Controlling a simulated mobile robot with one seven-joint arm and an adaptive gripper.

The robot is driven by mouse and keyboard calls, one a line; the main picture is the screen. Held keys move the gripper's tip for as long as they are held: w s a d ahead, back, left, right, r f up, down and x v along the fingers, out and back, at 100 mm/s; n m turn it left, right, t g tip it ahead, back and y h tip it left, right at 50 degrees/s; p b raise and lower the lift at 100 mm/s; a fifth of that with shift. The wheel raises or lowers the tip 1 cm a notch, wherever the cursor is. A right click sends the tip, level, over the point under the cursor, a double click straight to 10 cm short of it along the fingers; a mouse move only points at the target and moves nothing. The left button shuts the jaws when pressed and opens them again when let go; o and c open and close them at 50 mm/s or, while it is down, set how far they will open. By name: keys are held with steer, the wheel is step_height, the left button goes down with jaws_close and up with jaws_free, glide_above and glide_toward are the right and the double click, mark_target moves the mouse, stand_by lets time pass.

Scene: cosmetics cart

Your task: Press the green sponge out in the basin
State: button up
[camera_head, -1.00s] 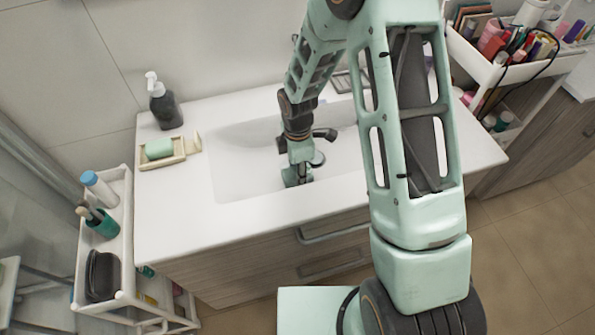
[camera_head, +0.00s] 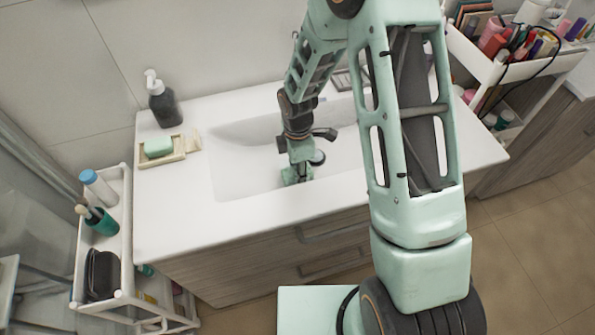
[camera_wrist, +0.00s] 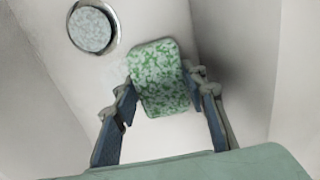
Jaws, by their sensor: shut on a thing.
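The green sponge (camera_wrist: 160,78), speckled green and white, is between the two fingers of my gripper (camera_wrist: 162,92) in the wrist view. The fingers touch its left and right sides, and its far end sticks out beyond them. My gripper is low inside the white basin (camera_head: 232,170) in the head view, where my wrist hides most of it and the sponge cannot be made out. In the wrist view the basin floor (camera_wrist: 75,82) lies behind the sponge; whether the sponge touches it I cannot tell.
A round drain (camera_wrist: 90,28) with a metal rim and pale speckled centre lies up-left of the sponge. On the counter's left are a soap dish (camera_head: 178,157) with a pale green block (camera_head: 158,147) and a dark pump bottle (camera_head: 163,103). Carts (camera_head: 124,240) stand at both sides.

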steer(key=shift+f, duration=0.35)
steer(key=shift+s+f+b, duration=0.15)
steer(key=shift+b, duration=0.35)
stand_by(1.0)
stand_by(1.1)
steer(key=shift+b, duration=0.35)
stand_by(1.0)
stand_by(1.1)
steer(key=shift+r, duration=0.45)
step_height(320, 180, up, 10)
steer(key=p, duration=0.8)
steer(key=shift+r+p, duration=0.35)
steer(key=shift+r, duration=1.9)
